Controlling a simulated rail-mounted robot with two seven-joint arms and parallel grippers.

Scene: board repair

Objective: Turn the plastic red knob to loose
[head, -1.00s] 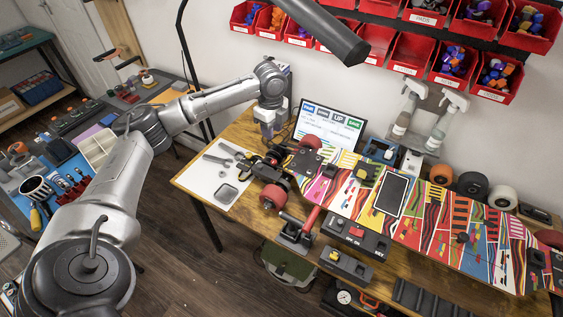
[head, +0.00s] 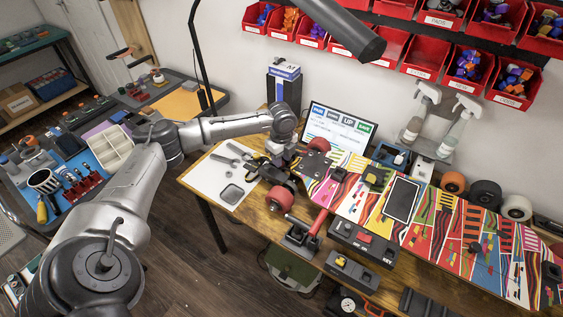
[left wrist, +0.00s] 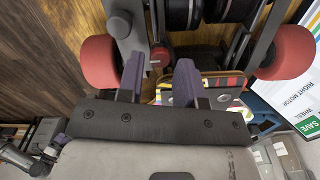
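My left gripper (head: 280,158) is over the truck end of the patterned skateboard (head: 425,225). In the left wrist view its two purple fingers (left wrist: 159,80) are apart, with nothing held between them. A small red part (left wrist: 160,56), possibly the plastic red knob, shows just beyond the gap between the fingertips, beside a grey metal bracket (left wrist: 126,30). I cannot read any mark on it, and cannot tell whether a finger touches it. In the head view the gripper and truck hide it. My right gripper is not in view.
Red wheels (head: 280,198) flank the gripper; they also show in the left wrist view (left wrist: 99,62). A red-handled tool (head: 318,223) and switch boxes (head: 362,241) stand at the bench front. A monitor (head: 338,132) stands behind. A white mat (head: 215,180) holds wrenches.

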